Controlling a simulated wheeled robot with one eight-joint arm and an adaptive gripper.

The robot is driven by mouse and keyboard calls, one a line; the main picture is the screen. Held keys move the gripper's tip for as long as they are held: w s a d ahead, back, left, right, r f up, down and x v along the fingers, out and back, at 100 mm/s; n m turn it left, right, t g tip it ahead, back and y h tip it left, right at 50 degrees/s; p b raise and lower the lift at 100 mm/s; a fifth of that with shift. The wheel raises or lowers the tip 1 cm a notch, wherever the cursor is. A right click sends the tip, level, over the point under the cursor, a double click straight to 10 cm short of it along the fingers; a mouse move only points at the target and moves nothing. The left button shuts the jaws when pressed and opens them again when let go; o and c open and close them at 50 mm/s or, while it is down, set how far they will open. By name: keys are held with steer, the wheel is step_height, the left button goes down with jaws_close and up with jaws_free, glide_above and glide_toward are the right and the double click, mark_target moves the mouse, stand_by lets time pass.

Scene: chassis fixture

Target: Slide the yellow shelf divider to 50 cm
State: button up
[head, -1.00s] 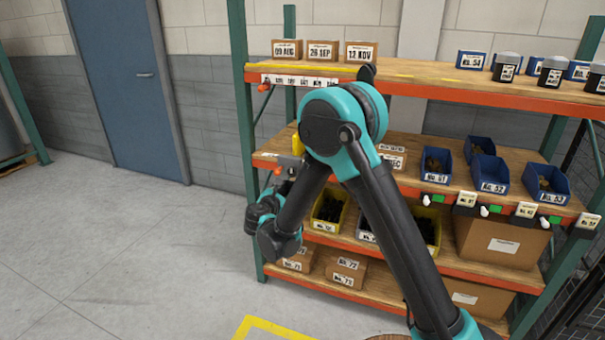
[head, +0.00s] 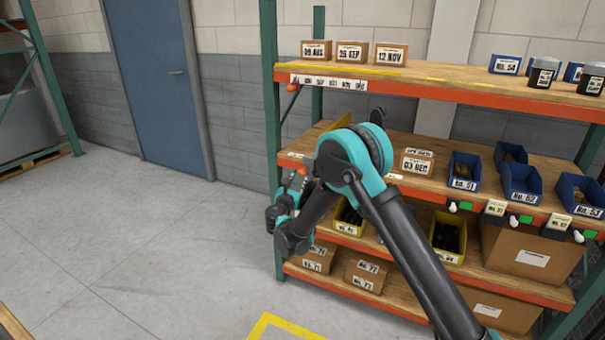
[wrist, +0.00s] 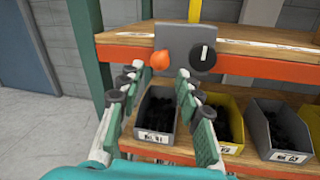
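The yellow shelf divider (head: 341,121) stands on the middle shelf near its left end, mostly hidden behind my arm in the head view. In the wrist view its upright yellow edge (wrist: 194,10) rises behind a grey front bracket (wrist: 182,64). The bracket carries an orange knob (wrist: 160,60) on the left and a black dial with a white mark (wrist: 203,57) on the right. My gripper (wrist: 156,77) is open and empty, its two fingers apart below the bracket, with the knob roughly between their tips. I cannot tell whether it touches. In the head view my gripper (head: 287,200) is beside the left post.
A green post (head: 270,110) stands left of my gripper. A dated carton (head: 417,162) and blue bins (head: 465,172) stand right on the middle shelf (head: 400,140). Yellow bins (head: 449,235) and a grey bin (wrist: 156,115) sit below. The floor at left (head: 130,240) is clear.

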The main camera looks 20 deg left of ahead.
mark_target(301, 174)
steer(key=w, duration=0.5)
steer(key=w+a, duration=0.1)
steer(key=w, duration=0.1)
steer(key=shift+w, duration=0.35)
jaws_close()
